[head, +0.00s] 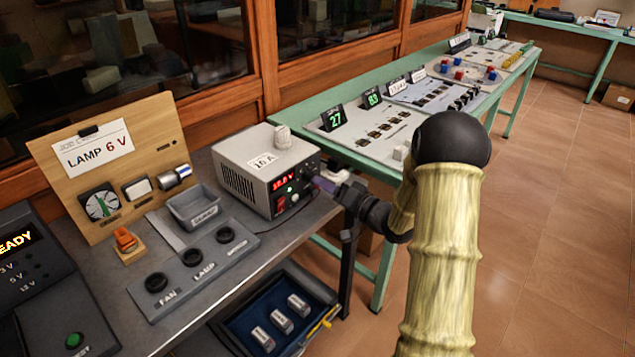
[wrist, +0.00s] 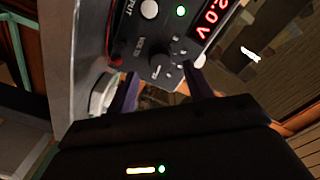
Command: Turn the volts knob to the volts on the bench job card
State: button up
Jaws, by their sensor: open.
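The job card (head: 92,149) is pinned on the wooden board and reads "LAMP 6 V". The grey power supply (head: 262,172) stands on the bench with its front facing my arm. Its red display (wrist: 210,28) reads "2.0V" in the wrist view, with the left part cut off by the frame edge. The dark volts knob (wrist: 160,66) sits beside its label, among small dots. My gripper (wrist: 163,90) is open, its purple fingers on either side of the knob area. I cannot tell whether they touch the knob. In the head view my gripper (head: 322,184) is at the supply's front.
A panel with fan and lamp sockets (head: 192,257) lies in front of the supply, beside a grey bin (head: 194,208). A drawer (head: 283,318) below holds several small blocks. A green table (head: 375,130) with exhibits stands behind my arm. The tiled floor at right is clear.

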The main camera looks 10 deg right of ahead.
aim_at(311, 177)
jog(key=shift+x, duration=1.8)
jog(key=shift+c, duration=0.4)
jog(key=c, duration=0.9)
